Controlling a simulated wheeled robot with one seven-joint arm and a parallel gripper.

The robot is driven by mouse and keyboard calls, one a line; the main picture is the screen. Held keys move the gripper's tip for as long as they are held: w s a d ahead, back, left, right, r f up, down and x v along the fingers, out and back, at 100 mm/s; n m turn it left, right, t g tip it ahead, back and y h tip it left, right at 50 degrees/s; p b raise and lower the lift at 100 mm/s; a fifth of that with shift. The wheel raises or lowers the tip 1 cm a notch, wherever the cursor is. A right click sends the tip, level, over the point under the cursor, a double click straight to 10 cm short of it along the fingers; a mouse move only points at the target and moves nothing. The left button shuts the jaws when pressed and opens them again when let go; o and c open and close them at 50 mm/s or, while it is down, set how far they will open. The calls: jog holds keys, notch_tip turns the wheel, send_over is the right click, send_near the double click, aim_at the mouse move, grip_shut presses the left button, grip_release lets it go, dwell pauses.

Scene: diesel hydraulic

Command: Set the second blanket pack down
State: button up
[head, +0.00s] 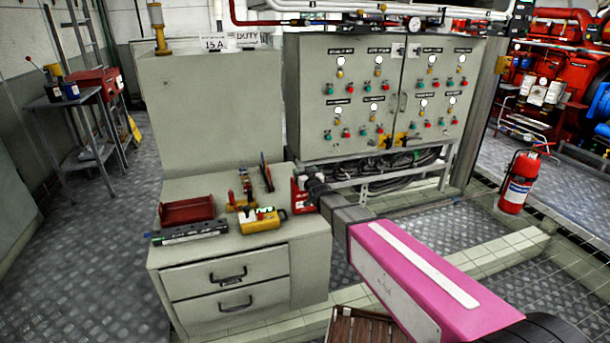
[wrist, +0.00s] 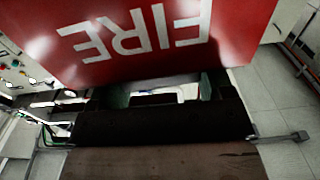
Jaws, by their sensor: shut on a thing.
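A red pack with white FIRE lettering (wrist: 130,35) fills the top of the wrist view, its letters upside down. I take it to be the blanket pack. In the head view, a small part of the red pack (head: 298,196) shows at the right edge of the grey drawer cabinet's top. My gripper (head: 311,190) is shut on it there, at the end of my pink arm. The fingertips are mostly hidden by the wrist. I cannot tell whether the pack touches the cabinet top. No other blanket pack can be clearly made out.
The drawer cabinet (head: 240,262) bears a red tray (head: 187,211), a yellow device (head: 262,220) and several tools. A control panel (head: 390,95) stands behind. A slatted wooden crate (head: 352,328) is low in front. A fire extinguisher (head: 518,182) stands at right.

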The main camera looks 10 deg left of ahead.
jog(key=shift+f, duration=0.35)
jog(key=o, duration=1.6)
jog(key=shift+o, duration=0.2)
